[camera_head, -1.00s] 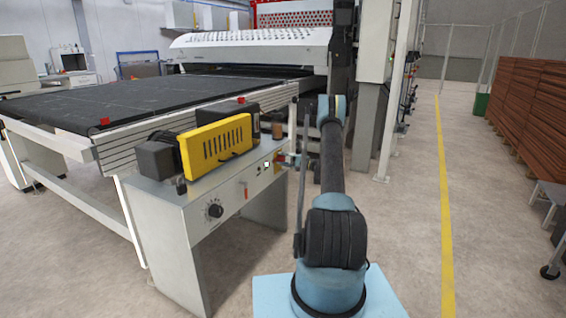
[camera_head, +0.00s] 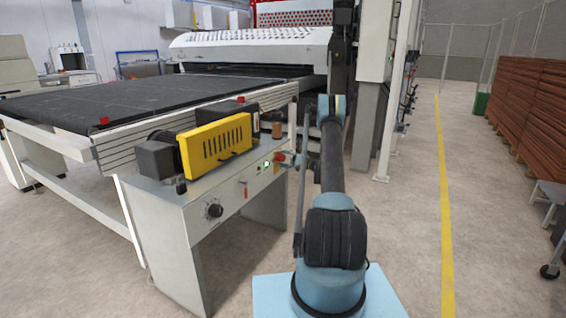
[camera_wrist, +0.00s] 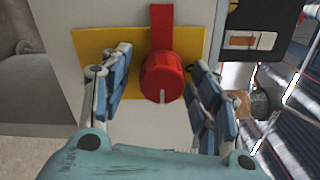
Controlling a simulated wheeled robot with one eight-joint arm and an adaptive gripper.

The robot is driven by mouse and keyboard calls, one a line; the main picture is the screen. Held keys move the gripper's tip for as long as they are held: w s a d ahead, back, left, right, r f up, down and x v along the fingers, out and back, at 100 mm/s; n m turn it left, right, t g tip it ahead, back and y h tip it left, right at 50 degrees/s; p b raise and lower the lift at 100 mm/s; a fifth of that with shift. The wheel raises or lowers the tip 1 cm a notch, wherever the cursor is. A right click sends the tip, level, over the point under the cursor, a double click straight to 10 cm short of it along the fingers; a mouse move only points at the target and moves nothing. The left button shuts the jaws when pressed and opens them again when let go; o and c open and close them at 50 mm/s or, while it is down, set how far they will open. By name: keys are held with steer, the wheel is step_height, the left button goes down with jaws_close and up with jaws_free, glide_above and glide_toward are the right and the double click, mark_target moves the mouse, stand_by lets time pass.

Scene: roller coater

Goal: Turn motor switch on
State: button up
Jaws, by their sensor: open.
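The motor switch appears as a red round knob (camera_wrist: 163,80) on a yellow plate (camera_wrist: 90,45) in the wrist view. A white mark on its face points down in that picture, and a red strip runs up from it. My gripper (camera_wrist: 160,60) is open, with one blue-padded finger on each side of the knob. A gap shows between each finger and the knob, and I cannot see contact. In the head view my gripper (camera_head: 291,160) is at the right end of the grey control cabinet (camera_head: 190,250), where the arm partly hides the switch.
A yellow-covered motor (camera_head: 215,145) sits on top. The black conveyor bed (camera_head: 150,98) lies behind. Clear floor (camera_head: 400,240) lies to the right.

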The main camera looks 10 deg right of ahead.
steer(key=v, duration=1.2)
steer(key=s+a+r+n+g+h, duration=0.1)
steer(key=s+a+r+n+g, duration=0.15)
steer(key=a+r, duration=0.4)
steer(key=s+a+r+n+g+h, duration=0.1)
steer(key=s+a+r+g+h, duration=0.2)
steer(key=s+r, duration=0.7)
steer(key=s+a+r+n+g+h, duration=0.15)
steer(key=s+a+r, duration=0.45)
steer(key=s, duration=0.7)
steer(key=s+n+h, duration=0.3)
steer(key=s+h, duration=0.2)
steer(key=s, duration=1.6)
steer(key=s+d+f+n+h, duration=0.1)
steer(key=s+d+f+h, duration=0.1)
steer(key=s, duration=0.7)
steer(key=s+d+f+n+g+h, duration=0.1)
steer(key=s+d+f+h, duration=0.1)
steer(key=s+d+f, duration=0.2)
steer(key=shift+s+f, duration=1.75)
steer(key=shift+s, duration=1.2)
steer(key=shift+d, duration=0.1)
